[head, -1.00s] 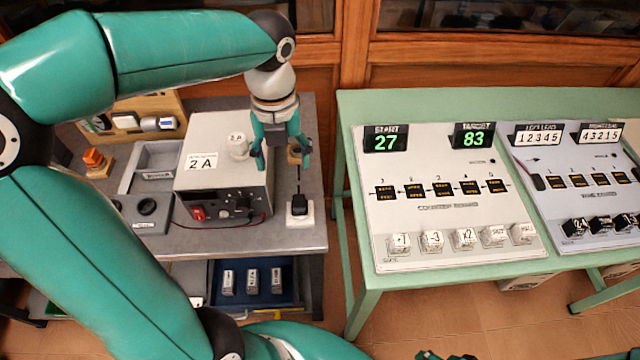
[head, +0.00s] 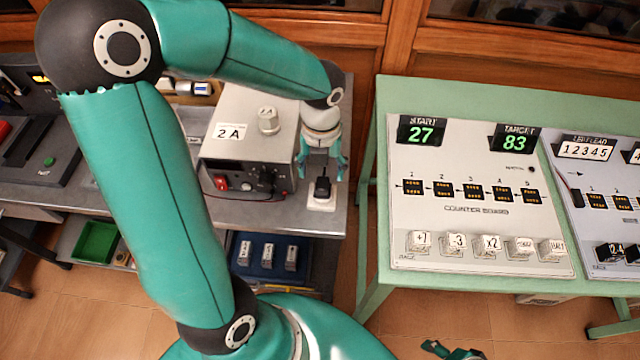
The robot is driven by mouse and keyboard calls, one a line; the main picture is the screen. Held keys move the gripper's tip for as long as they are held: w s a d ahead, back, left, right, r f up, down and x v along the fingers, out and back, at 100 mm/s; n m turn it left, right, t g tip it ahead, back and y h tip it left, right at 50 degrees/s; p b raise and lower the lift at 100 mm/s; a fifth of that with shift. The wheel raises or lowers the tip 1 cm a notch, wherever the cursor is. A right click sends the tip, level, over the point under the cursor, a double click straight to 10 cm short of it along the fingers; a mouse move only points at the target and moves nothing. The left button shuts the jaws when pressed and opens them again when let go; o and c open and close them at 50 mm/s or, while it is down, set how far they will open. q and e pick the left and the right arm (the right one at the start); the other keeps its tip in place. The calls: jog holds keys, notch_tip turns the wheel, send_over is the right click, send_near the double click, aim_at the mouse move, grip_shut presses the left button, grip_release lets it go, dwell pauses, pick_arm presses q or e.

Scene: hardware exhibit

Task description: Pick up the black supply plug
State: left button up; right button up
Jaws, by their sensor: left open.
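The black supply plug (head: 323,187) stands on a small white base (head: 321,204) near the right end of the grey bench. My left gripper (head: 322,170) is open, with its teal fingers pointing down just above and behind the plug. A finger shows on either side of the plug's upper end; I cannot tell if they touch it. Part of my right gripper (head: 450,350) shows at the bottom edge, too cut off to judge its jaws.
A grey 2 A supply box (head: 240,125) stands close left of the plug, with a cylindrical knob-like weight (head: 268,120) on top. The green table (head: 480,95) with the counter board (head: 480,235) is to the right, across a gap. A blue tray (head: 240,262) sits below.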

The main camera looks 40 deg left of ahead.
aim_at(322, 182)
pick_arm(q)
jog(key=f, duration=0.3)
jog(key=shift+s+d+f, duration=0.15)
jog(key=shift+d+f, duration=0.15)
jog(key=shift+f, duration=0.6)
jog(key=c, duration=1.2)
